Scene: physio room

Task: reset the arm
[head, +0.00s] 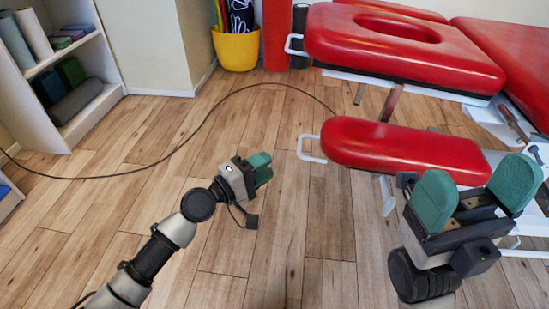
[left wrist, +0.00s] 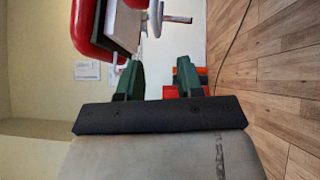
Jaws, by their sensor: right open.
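My left arm comes in from the lower left in the head view. Its gripper (head: 264,168) hangs over the wood floor with its green finger pads pointing right, and holds nothing that I can see. The left wrist view shows its two green fingers (left wrist: 160,78) apart, with a gap between them. My right gripper (head: 478,178) is at the right of the head view, in front of the red treatment table. Its two green pads point up and stand wide apart, with nothing between them.
The red padded table (head: 405,148) fills the upper right, with white handles sticking out at its left. A black cable (head: 212,112) lies across the floor. A white shelf (head: 85,108) stands at left; a yellow bucket (head: 237,50) at the back. The middle floor is clear.

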